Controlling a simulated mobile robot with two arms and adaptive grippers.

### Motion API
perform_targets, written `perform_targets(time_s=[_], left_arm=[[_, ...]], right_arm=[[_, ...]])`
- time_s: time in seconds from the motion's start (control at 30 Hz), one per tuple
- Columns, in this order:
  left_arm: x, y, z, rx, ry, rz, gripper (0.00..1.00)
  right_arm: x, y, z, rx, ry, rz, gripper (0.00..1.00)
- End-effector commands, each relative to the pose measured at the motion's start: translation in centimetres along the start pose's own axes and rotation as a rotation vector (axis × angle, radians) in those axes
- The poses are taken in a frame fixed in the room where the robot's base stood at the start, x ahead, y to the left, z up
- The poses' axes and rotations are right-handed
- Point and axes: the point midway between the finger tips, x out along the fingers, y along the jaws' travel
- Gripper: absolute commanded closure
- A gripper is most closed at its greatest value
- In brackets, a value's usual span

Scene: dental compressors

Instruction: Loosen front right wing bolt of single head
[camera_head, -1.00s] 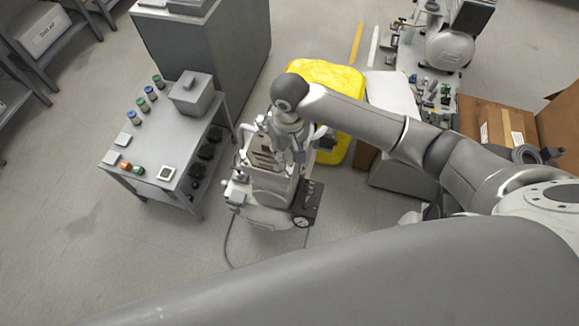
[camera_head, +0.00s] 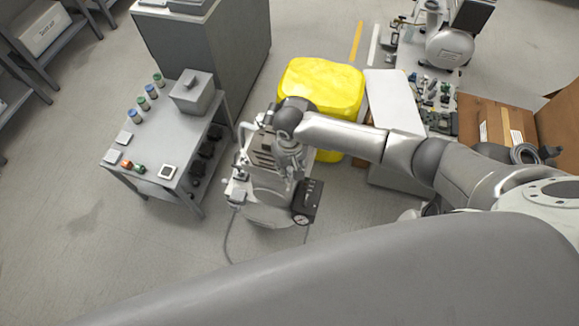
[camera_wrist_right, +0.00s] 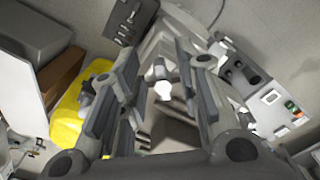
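The single-head compressor (camera_head: 268,208) stands on the floor at the middle of the head view, with a dark control box (camera_head: 308,203) on its right side. My right gripper (camera_head: 293,172) is over its head, with the fingertips hard to make out there. In the right wrist view, the two fingers of my right gripper (camera_wrist_right: 160,68) are spread apart. A small whitish part (camera_wrist_right: 162,73), possibly the wing bolt, shows between them with no clear contact. Other wing bolts cannot be told apart. The control box also shows in the right wrist view (camera_wrist_right: 125,18). My left gripper is not in view.
A grey table (camera_head: 150,145) with small jars and parts stands left of the compressor. A yellow covered object (camera_head: 325,85) is behind it, and a grey cabinet (camera_head: 205,50) stands at the back. A cardboard box (camera_head: 490,125) is at right. Floor at lower left is clear.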

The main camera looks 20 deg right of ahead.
Motion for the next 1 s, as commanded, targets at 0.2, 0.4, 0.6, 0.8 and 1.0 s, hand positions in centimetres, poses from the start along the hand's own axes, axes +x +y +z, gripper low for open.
perform_targets(time_s=[0.2,0.4,0.6,0.8,1.0], left_arm=[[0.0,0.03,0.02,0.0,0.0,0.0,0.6],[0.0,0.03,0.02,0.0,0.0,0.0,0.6],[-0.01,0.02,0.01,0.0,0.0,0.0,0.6],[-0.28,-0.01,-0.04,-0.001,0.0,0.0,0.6],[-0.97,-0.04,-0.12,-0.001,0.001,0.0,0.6]], right_arm=[[0.01,-0.02,0.01,0.0,0.0,0.0,0.74],[-0.01,-0.02,0.01,0.0,0.0,0.0,1.0],[-0.03,-0.01,0.01,-0.001,0.0,0.0,1.0],[-0.1,0.03,0.01,-0.032,-0.001,0.0,1.0],[-0.16,0.11,0.03,-0.131,-0.002,0.0,1.0]])
